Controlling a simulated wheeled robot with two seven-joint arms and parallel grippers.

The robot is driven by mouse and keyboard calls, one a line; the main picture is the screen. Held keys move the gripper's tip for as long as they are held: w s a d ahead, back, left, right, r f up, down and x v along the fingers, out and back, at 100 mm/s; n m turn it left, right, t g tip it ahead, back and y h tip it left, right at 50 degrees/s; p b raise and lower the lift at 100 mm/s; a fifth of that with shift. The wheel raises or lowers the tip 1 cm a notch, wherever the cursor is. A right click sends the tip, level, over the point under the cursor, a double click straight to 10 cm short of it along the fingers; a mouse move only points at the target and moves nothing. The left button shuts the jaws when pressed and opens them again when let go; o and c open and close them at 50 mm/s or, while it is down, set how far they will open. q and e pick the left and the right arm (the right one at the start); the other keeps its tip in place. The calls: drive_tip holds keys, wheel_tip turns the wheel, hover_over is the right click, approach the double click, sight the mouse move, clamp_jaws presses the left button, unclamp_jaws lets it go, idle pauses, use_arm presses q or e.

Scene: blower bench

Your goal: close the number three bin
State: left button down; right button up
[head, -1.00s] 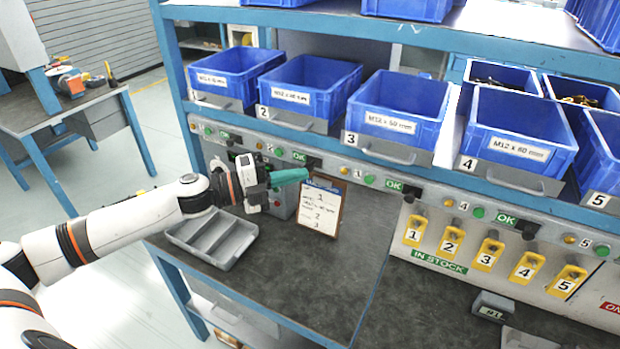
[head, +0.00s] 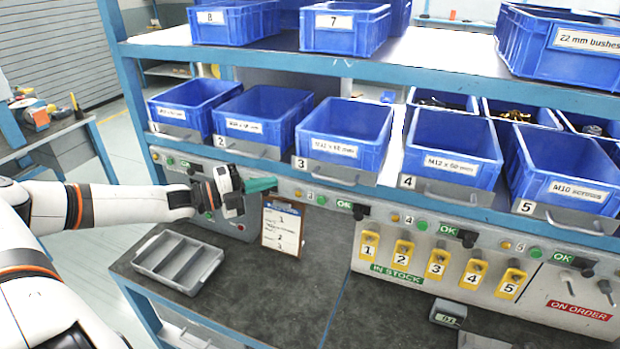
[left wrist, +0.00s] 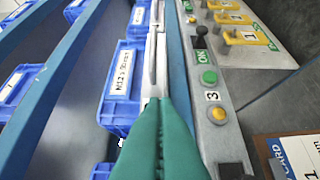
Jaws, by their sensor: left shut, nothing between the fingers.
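The number three bin (head: 343,135) is a blue open-topped bin on the lower shelf, between bins two (head: 262,118) and four (head: 450,148). Its grey front plate (head: 335,173) has a handle and seems to sit slightly forward of its neighbours' plates. My left gripper (head: 264,185) has teal fingers and is shut and empty. It is below the fronts of bins two and three, before the control panel, apparently apart from the bins. In the left wrist view, the shut fingers (left wrist: 157,140) point along the shelf front, beside a labelled blue bin (left wrist: 122,85) whose number I cannot read.
A clipboard (head: 282,228) stands just below the left fingers. A grey divided tray (head: 178,262) lies on the dark bench (head: 290,300). Yellow numbered holders (head: 437,263) line the panel at right. An upper shelf (head: 400,68) with blue bins overhangs the lower one.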

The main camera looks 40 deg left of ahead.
sight(317, 171)
use_arm(q)
drive_tip(key=x, duration=0.7)
drive_tip(key=shift+r, duration=0.2)
drive_tip(key=shift+p+x, duration=0.55)
drive_tip(key=shift+x, duration=0.3)
use_arm(e)
drive_tip(key=shift+s, duration=0.15)
use_arm(q)
drive_tip(key=shift+f, duration=0.2)
use_arm(e)
drive_tip(key=shift+f, duration=0.1)
